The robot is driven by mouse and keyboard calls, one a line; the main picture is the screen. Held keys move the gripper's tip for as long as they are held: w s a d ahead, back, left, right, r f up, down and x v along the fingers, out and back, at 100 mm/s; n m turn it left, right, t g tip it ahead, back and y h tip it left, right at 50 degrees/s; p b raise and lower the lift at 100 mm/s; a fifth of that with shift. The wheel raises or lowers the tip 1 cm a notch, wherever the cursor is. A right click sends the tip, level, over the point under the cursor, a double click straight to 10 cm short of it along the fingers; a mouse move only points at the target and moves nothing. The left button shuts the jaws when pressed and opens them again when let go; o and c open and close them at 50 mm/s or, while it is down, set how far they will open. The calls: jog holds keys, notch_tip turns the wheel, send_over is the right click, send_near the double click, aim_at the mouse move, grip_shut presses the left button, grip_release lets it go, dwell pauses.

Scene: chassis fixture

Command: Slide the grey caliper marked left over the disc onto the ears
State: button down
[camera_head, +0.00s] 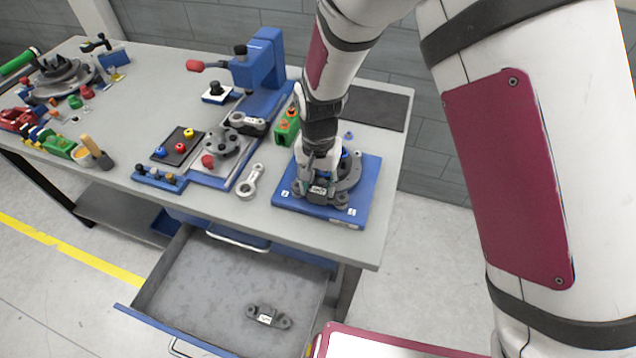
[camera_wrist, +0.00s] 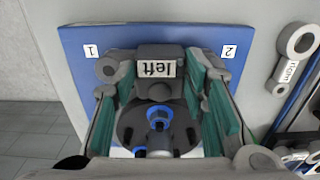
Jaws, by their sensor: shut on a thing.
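My gripper (camera_head: 319,176) is shut on the grey caliper marked left (camera_wrist: 160,56). Its teal-padded fingers lie on both sides of the caliper in the wrist view. The caliper, also in the head view (camera_head: 320,190), is at the front side of the grey disc (camera_wrist: 131,131), which has a blue hub. The disc stands on a blue base plate (camera_wrist: 84,38) labelled 1 and 2. Round grey lugs (camera_wrist: 108,67) show beside the caliper; I cannot tell whether they touch the ears. The contact between caliper and disc is hidden.
A second dark caliper (camera_head: 268,317) lies in the open drawer (camera_head: 215,275) below the table. A grey link (camera_head: 249,182), a green block (camera_head: 287,127) and a blue press (camera_head: 262,62) stand left of the plate. A dark mat (camera_head: 378,108) lies behind.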

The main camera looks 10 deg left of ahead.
dwell(0.4)
jog(key=c, duration=0.9)
grip_release()
jog(key=shift+f, duration=0.1)
jog(key=shift+r+p, duration=0.8)
jog(key=shift+r, duration=1.45)
